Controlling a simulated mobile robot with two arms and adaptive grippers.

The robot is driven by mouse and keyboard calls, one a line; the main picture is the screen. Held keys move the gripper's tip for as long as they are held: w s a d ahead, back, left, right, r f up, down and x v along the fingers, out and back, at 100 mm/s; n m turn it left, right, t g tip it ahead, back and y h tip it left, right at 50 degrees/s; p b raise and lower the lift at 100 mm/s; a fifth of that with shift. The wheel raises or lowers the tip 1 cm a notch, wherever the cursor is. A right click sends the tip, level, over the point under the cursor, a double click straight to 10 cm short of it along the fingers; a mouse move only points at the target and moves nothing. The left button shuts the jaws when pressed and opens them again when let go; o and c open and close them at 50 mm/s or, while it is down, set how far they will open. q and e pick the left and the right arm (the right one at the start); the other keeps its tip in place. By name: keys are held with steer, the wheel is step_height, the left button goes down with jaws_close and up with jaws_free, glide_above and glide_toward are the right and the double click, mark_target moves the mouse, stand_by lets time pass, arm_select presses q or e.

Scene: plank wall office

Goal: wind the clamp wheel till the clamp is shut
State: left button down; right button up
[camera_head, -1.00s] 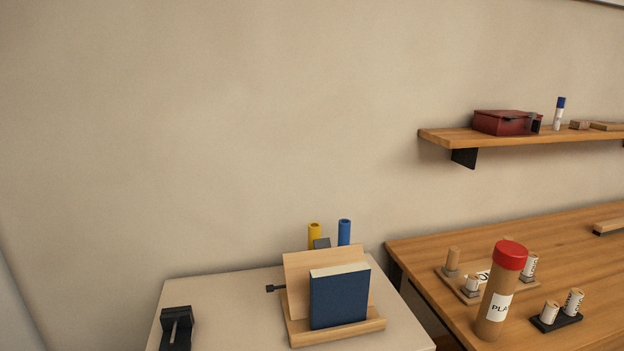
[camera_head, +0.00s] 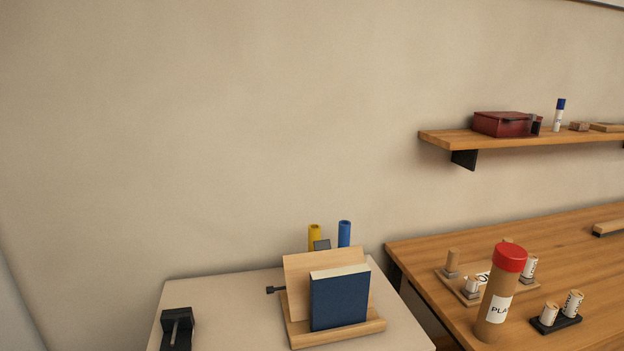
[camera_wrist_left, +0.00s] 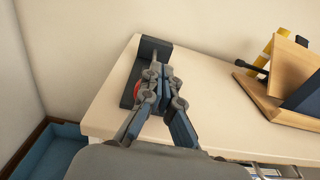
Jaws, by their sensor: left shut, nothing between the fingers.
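The black clamp (camera_head: 177,328) stands at the left of the pale table, cut off by the bottom edge of the head view. The clamp also shows in the left wrist view (camera_wrist_left: 154,46), beyond my fingers. A small red part (camera_wrist_left: 137,89), perhaps the clamp wheel, peeks out on the left of my left gripper (camera_wrist_left: 157,72); the rest is hidden behind the fingers. My left gripper is shut with nothing between its fingers, over the clamp. I cannot tell whether it touches the wheel, or how far the clamp is closed. My right gripper is not seen.
A wooden stand (camera_head: 345,334) with a blue book (camera_head: 339,299) is on the same pale table (camera_head: 235,300), to the right. Yellow (camera_head: 314,236) and blue (camera_head: 344,233) tubes stand behind it. A blue bin (camera_wrist_left: 55,150) is below the table's left side. Table surface between clamp and stand is clear.

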arm_select(q)
steer(key=v, duration=0.3)
steer(key=b+v, duration=0.1)
steer(key=v, duration=0.2)
steer(key=shift+r, duration=0.2)
steer(key=s+d+f+m+g+h, duration=0.2)
steer(key=s+d+f+m, duration=0.1)
steer(key=f+m, duration=0.55)
steer(key=s+d+f+m+g+h, duration=0.1)
steer(key=s+d+f+m+g, duration=0.3)
steer(key=f, duration=0.8)
steer(key=s+d+f+m+g+h, duration=0.1)
steer(key=s+d+f+m+h, duration=0.15)
steer(key=f+m, duration=0.65)
steer(key=s+f+m+g, duration=0.3)
steer(key=s+f+m, duration=0.3)
steer(key=s, duration=0.4)
steer(key=s+a+f+m+g+y, duration=0.1)
steer(key=s+f+m+g, duration=0.2)
steer(key=s+f+m, duration=0.4)
steer(key=s+a+f+m+g, duration=0.1)
steer(key=s+f+m+g, duration=0.2)
steer(key=s, duration=1.1)
step_height(320, 180, down, 4)
steer(key=m, duration=0.3)
steer(key=shift+s+a+f+g, duration=0.2)
steer(key=shift+s+g, duration=0.1)
steer(key=shift+s, duration=0.1)
